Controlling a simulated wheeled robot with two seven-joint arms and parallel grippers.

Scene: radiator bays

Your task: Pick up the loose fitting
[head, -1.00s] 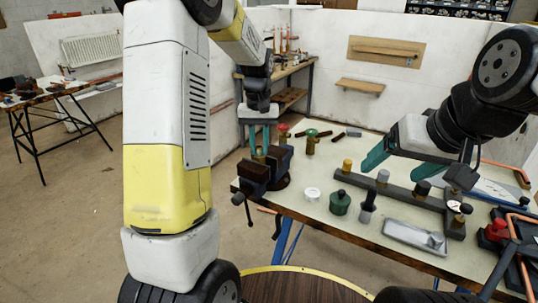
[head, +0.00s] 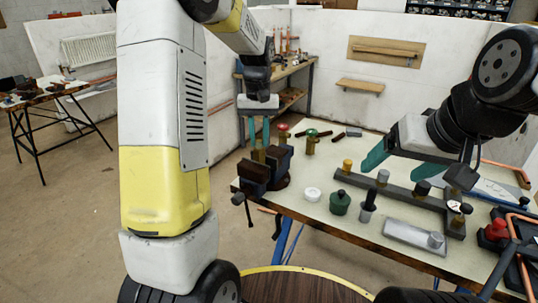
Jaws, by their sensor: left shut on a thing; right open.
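My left gripper (head: 259,132) points straight down over the vise (head: 266,172) at the table's left corner. Its teal fingers are shut on a brass-coloured fitting (head: 259,154). The fitting's lower part is close to the vise jaws, and I cannot tell whether it touches them. My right gripper (head: 376,158) is open and empty, above the table behind the dark slotted rack. Two brass valves stand just right of the vise, one with a red top (head: 283,131) and one with a green handle (head: 311,142).
The dark rack (head: 400,194) holds several small parts. In front are a white ring (head: 312,194), a green pot (head: 340,203), a dark-handled tool (head: 368,206) and a grey tray (head: 405,234). A shelf bench (head: 290,72) stands behind. Floor left of the table is clear.

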